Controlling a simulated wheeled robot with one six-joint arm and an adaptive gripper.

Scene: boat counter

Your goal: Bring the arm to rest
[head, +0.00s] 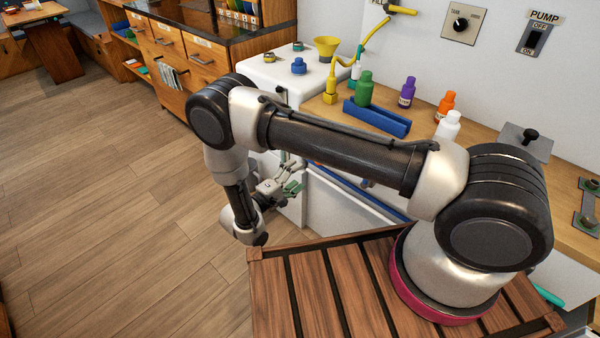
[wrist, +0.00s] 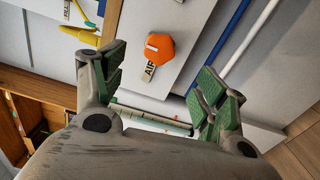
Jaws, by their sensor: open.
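My arm is bent in the head view, reaching left from its base and then down at the elbow. My gripper (head: 285,188) hangs low beside the front of the white cabinet, left of the wooden counter. In the wrist view my gripper (wrist: 158,85) is open, with its green-padded fingers apart and nothing between the pads. Beyond the fingers are the cabinet's pale face and an orange knob (wrist: 160,47) with an AIR label (wrist: 150,72). The gripper does not appear to touch the knob.
A blue tray (head: 377,118) and several bottles, including a green bottle (head: 364,90), stand on the counter (head: 320,106). A yellow funnel (head: 327,48) is at the back. Blue and white pipes (wrist: 250,45) run along the cabinet face. The wooden floor (head: 100,200) at left is clear.

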